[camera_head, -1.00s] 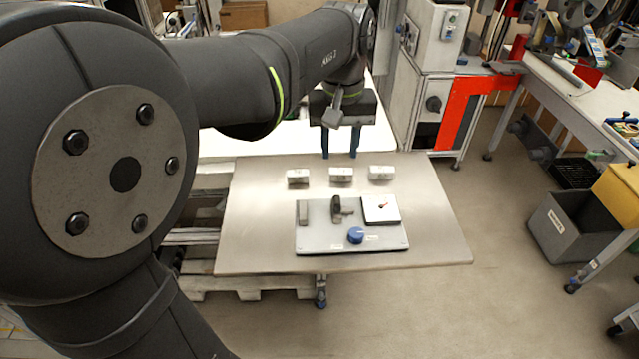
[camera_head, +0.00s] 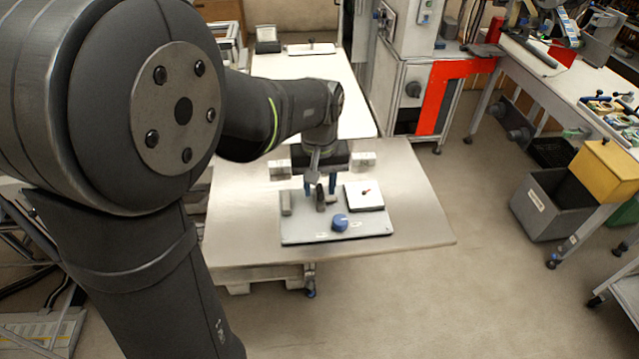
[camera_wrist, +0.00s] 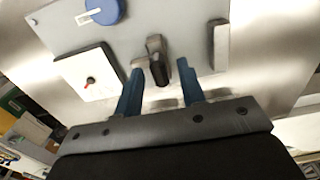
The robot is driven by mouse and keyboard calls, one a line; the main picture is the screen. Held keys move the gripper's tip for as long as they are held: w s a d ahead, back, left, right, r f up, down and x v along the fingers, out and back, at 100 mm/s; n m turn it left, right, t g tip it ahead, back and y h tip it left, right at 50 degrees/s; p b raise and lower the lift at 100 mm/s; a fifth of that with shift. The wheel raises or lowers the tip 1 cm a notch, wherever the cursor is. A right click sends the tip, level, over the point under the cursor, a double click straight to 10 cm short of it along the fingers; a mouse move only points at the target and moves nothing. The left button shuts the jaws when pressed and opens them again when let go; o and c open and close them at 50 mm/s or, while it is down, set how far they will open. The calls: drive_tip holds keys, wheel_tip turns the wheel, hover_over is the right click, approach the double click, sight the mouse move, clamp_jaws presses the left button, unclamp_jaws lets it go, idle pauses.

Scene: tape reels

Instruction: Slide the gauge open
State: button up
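A flat grey panel (camera_head: 300,233) lies on the table. On its right side is a square white plate with a small red pointer, which looks like the gauge (camera_head: 365,202); it also shows at left in the wrist view (camera_wrist: 98,72). A dark upright handle (camera_head: 320,201) stands mid-panel and shows in the wrist view (camera_wrist: 156,55). My gripper (camera_head: 320,188) has blue fingers, apart and empty. In the wrist view my gripper (camera_wrist: 160,72) has one finger on each side of the dark handle; whether they touch it is unclear.
A blue knob (camera_head: 340,223) sits at the panel's front, and a grey bar (camera_head: 286,204) at its left. Small white blocks (camera_head: 279,170) stand behind the panel, partly hidden by my gripper. The table (camera_head: 420,220) is bare to the right.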

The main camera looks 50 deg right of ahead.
drive_tip(key=shift+c, duration=0.3)
clamp_jaws()
drive_tip(key=shift+s+d, duration=1.05)
drive_tip(key=shift+o, duration=0.3)
unclamp_jaws()
drive_tip(key=shift+s, duration=0.1)
